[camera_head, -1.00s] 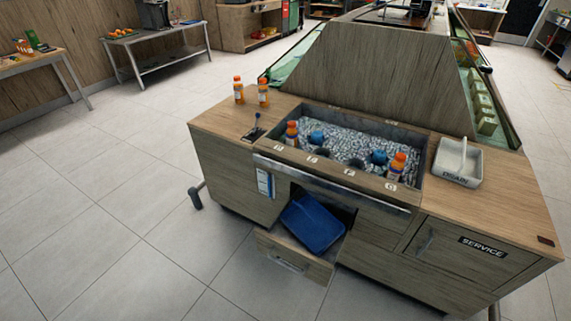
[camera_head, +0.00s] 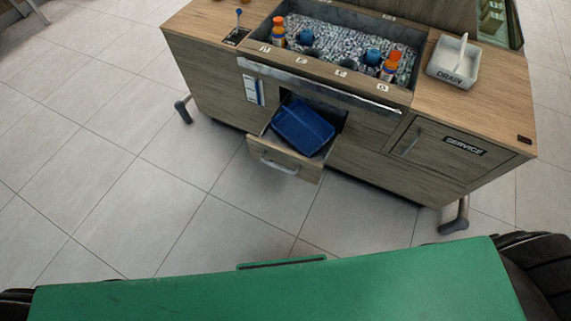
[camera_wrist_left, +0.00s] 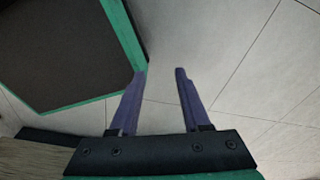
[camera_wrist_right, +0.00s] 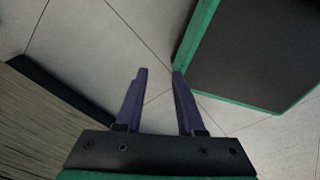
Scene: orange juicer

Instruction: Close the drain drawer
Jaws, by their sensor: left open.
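The drawer (camera_head: 285,158) under the ice well stands pulled out of the wooden counter's front. It has a light metal handle (camera_head: 272,164) on its front. A blue bin (camera_head: 302,126) sits tilted in it. My left gripper (camera_wrist_left: 160,72) is open and empty, with bare floor between its purple fingers in the left wrist view. My right gripper (camera_wrist_right: 158,72) is also open and empty over the floor in the right wrist view. Neither gripper shows in the head view, and the drawer is in neither wrist view.
The counter (camera_head: 480,95) holds an ice well with bottles and a grey tray marked DRAIN (camera_head: 454,62). A SERVICE door (camera_head: 410,140) is right of the drawer. Castered feet (camera_head: 454,218) stick out at the counter's ends. The tiled floor (camera_head: 200,220) before the drawer is clear.

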